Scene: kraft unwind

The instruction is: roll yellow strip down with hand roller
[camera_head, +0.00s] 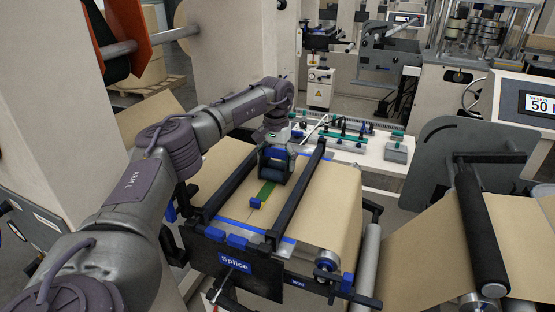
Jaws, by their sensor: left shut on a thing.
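My left arm reaches in from the left. My left gripper (272,172) points down over the splice table and is shut on a hand roller. The roller shows a green part (266,189) below the fingers and a blue end (257,203) low over the brown paper. Whether the blue end touches the surface I cannot tell. The yellow strip is hard to make out; only a thin yellowish trace shows near the blue end. My right gripper is not in view.
Two black bars (299,190) flank the work area on the brown paper (336,200). A blue "Splice" sign (236,262) hangs at the front. Trays with green-handled tools (345,135) stand behind. A paper web over a black roller (482,230) and a screen (537,104) are at right.

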